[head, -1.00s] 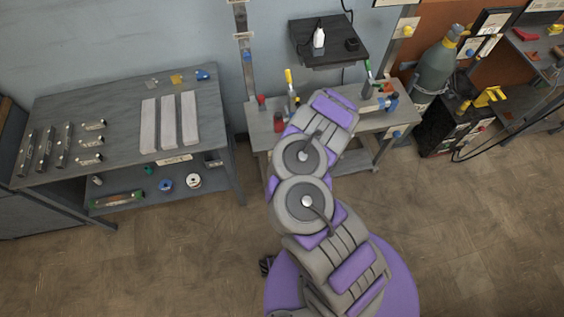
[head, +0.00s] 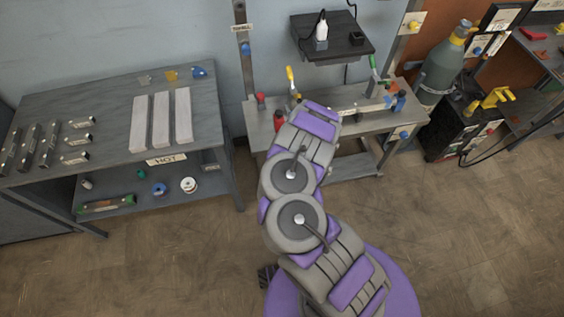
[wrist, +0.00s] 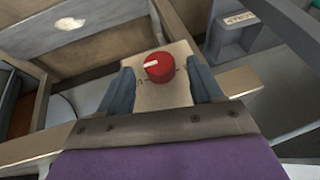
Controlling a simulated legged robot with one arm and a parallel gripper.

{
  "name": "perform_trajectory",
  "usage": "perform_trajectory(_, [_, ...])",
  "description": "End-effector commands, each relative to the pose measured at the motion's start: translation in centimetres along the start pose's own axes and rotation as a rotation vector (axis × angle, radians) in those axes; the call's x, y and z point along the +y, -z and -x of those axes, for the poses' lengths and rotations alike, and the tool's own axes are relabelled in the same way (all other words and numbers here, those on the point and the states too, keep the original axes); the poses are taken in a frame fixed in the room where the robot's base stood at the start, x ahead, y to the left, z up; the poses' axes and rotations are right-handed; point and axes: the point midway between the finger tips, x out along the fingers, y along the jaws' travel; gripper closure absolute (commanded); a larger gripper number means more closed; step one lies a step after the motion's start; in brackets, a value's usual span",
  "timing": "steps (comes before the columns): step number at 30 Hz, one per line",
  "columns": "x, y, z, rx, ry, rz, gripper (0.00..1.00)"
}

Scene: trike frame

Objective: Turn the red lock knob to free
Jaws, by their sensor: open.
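The red lock knob (wrist: 159,70) sits on a pale plate (wrist: 172,92) in the wrist view. It is round, with a white pointer line across its top running roughly left to right. Small dark marks show on the plate beside it, too small to read. My gripper (wrist: 162,64) is open, with one blue-grey finger on each side of the knob. Gaps show between the fingers and the knob; I cannot tell how far above the plate they are. In the head view my arm hides the gripper.
In the head view a grey workbench (head: 350,112) stands beyond my arm, with tools on it. A black shelf (head: 333,45) hangs above it. A table marked HOT (head: 95,100) with pale bars stands left. A gas cylinder (head: 440,70) stands right. The floor in front is clear.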

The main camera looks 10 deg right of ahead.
Motion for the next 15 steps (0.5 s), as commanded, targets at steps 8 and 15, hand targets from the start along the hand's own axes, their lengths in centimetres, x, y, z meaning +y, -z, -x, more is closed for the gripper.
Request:
perform_trajectory(8, [0.2,0.0,-2.1,0.000,-0.003,0.000,0.35])
perform_trajectory(15, [0.1,0.0,-2.3,0.001,-0.001,-0.001,0.35])
